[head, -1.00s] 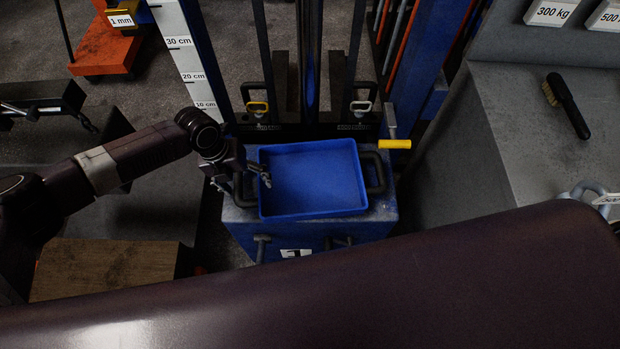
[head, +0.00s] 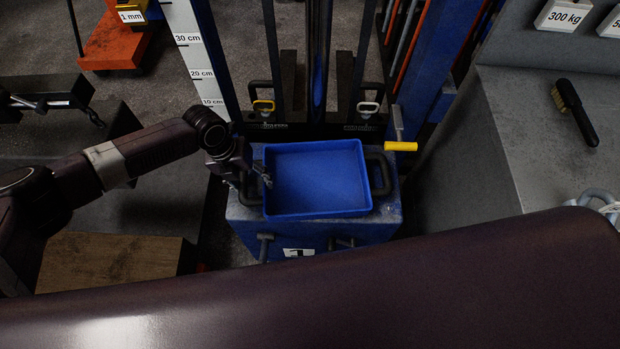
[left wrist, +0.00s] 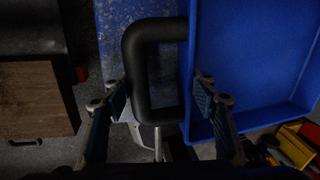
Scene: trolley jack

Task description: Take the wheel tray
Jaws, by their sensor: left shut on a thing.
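The wheel tray is a shallow, empty blue tray (head: 318,178) with a black loop handle at its left and right ends. It rests on a worn blue block (head: 330,232). My left gripper (head: 262,178) is at the tray's left end. In the left wrist view my left gripper (left wrist: 162,92) has one finger on each side of the left handle (left wrist: 138,65); the right fingertip is at the wall of the tray (left wrist: 240,60). It is shut on the tray's handle side; the exact contact is dark. My right gripper is not in view.
Dark uprights with two hooked handles stand behind the tray. A yellow-handled crank (head: 400,146) is close to its right. A grey bench (head: 520,120) with a brush (head: 575,110) is at right. A wooden block (head: 110,262) lies at left below my arm.

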